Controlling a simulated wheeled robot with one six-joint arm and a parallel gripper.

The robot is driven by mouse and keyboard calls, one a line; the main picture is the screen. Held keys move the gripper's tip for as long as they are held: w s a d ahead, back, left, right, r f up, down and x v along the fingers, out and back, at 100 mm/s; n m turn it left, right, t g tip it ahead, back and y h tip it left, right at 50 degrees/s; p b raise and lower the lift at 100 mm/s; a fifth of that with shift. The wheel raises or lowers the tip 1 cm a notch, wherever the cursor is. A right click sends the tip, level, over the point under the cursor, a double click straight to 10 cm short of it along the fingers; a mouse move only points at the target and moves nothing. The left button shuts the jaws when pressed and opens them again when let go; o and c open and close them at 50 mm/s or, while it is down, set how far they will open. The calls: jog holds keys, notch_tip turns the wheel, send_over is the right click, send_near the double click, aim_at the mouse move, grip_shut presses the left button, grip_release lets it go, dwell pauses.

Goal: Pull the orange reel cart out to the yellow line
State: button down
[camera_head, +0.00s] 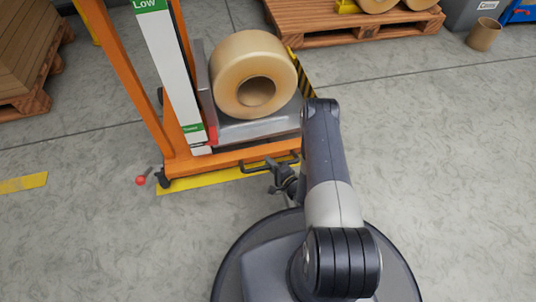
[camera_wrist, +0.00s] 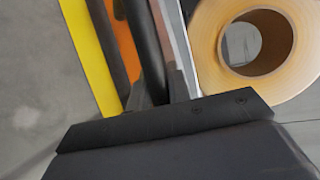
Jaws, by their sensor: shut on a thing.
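The orange reel cart (camera_head: 128,72) stands upright in the head view, with a large tan reel (camera_head: 235,70) on its grey platform. A dark handle bar (camera_head: 248,168) juts from the cart's low front edge. My gripper (camera_head: 277,176) is at this bar and shut on it; the fingertips are small and partly hidden by my arm. A yellow line (camera_head: 205,179) lies on the floor along the cart's front edge, partly under it. In the wrist view the handle bar (camera_wrist: 146,50), an orange cart part (camera_wrist: 119,45), the yellow line (camera_wrist: 88,50) and the reel (camera_wrist: 207,45) show close up.
A small red ball-like knob (camera_head: 141,181) is by the cart's front left wheel. Another yellow floor strip (camera_head: 22,183) lies at the left. A wooden pallet (camera_head: 345,25) with rolls is behind, a brown cup-shaped bin (camera_head: 483,36) at far right. Floor at right is clear.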

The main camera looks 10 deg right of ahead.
jog(key=shift+w+f, duration=0.1)
jog(key=shift+w, duration=0.2)
jog(key=c, duration=1.3)
grip_release()
